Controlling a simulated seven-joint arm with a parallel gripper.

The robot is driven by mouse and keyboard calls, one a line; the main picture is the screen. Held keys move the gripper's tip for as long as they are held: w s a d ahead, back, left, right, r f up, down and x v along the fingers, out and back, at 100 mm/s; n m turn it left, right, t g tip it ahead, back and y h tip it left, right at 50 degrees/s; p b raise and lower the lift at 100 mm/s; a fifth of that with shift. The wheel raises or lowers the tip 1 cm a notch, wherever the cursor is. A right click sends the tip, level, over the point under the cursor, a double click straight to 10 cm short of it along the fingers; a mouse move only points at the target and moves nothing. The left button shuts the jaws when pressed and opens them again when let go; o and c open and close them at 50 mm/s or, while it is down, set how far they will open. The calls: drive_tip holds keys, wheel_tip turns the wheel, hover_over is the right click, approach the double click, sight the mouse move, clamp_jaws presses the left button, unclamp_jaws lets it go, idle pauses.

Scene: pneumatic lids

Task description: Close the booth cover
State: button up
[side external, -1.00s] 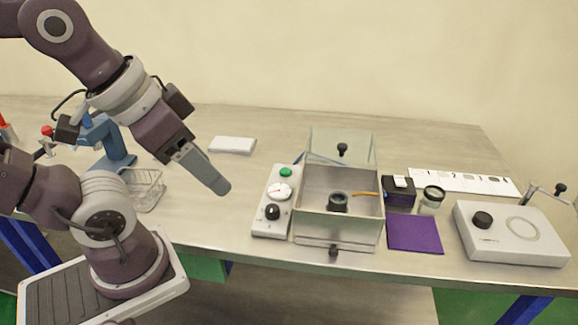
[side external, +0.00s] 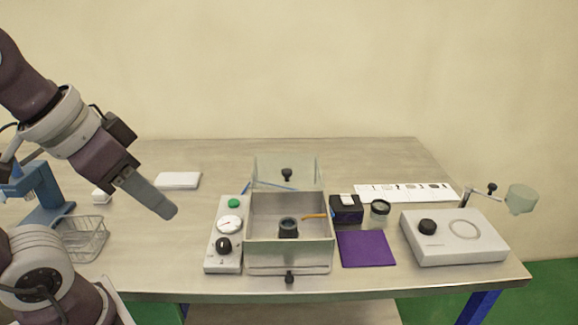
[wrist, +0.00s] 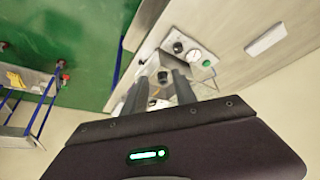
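The booth is a metal box (side external: 262,257) with an open top, near the middle of the table in the side external view. Its clear cover (side external: 305,170) stands raised at the back, with a black knob (side external: 287,175) on it. A dark round fitting (side external: 288,228) and an orange stick (side external: 314,215) are inside the box. A second black knob (side external: 290,277) is at the front. My gripper (side external: 165,212) is in the air left of the booth, touching nothing. In the wrist view its two fingers (wrist: 160,90) are apart and appear empty.
A control panel (side external: 213,262) with a green button, gauge and black knob adjoins the booth's left. Right of it are a dark box (side external: 346,212), a lens (side external: 380,208), a purple cloth (side external: 366,248) and a white device (side external: 455,243). A wire basket (side external: 82,240) stands left.

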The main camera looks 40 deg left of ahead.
drive_tip(key=shift+n+g, duration=0.4)
drive_tip(key=shift+n, duration=0.3)
drive_tip(key=w+r, duration=0.1)
drive_tip(key=w, duration=0.3)
drive_tip(key=w+a+r, duration=0.1)
drive_tip(key=w+r, duration=0.1)
drive_tip(key=w, duration=0.2)
drive_tip(key=w+r, duration=0.1)
drive_tip(key=w, duration=0.3)
drive_tip(key=shift+w+a+r, duration=0.1)
drive_tip(key=shift+a+r, duration=0.25)
clamp_jaws()
drive_tip(key=n+g+y, duration=0.1)
drive_tip(key=n, duration=0.1)
hover_over(294, 173)
drive_tip(key=s, duration=0.1)
wheel_tip(294, 173, down, 6)
drive_tip(key=f, duration=0.1)
drive_tip(key=x, duration=0.9)
drive_tip(key=shift+d+f, duration=0.1)
drive_tip(key=shift+f, duration=0.05)
drive_tip(key=s, duration=0.1)
drive_tip(key=s+d, duration=0.1)
drive_tip(key=shift+s+f, duration=0.1)
drive_tip(key=shift+s, duration=0.3)
drive_tip(key=shift+s+d+f, duration=0.1)
drive_tip(key=shift+s, duration=0.45)
drive_tip(key=s+d, duration=1.2)
drive_tip(key=shift+s+d, duration=0.25)
drive_tip(key=shift+s, duration=0.05)
